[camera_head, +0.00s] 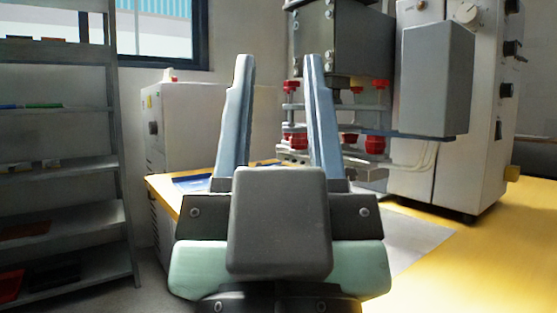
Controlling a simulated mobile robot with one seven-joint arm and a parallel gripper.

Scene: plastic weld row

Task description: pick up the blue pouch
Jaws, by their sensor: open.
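My gripper (279,62) is in the middle of the head view, its two long blue-grey fingers pointing up and spread apart. It is open, with nothing visible held between the fingers. A flat blue thing (192,183), which looks like the blue pouch, lies on the yellow table (490,250) near its left edge. It shows just left of the left finger, beyond my gripper's body. The finger and the gripper body hide much of it, so its full outline cannot be told.
A welding machine (440,75) with red knobs (375,144) stands on the table at the back right. A grey sheet (425,232) lies in front of it. A white cabinet (185,120) stands behind the table. A metal shelf (60,130) is at left. The table's right front is clear.

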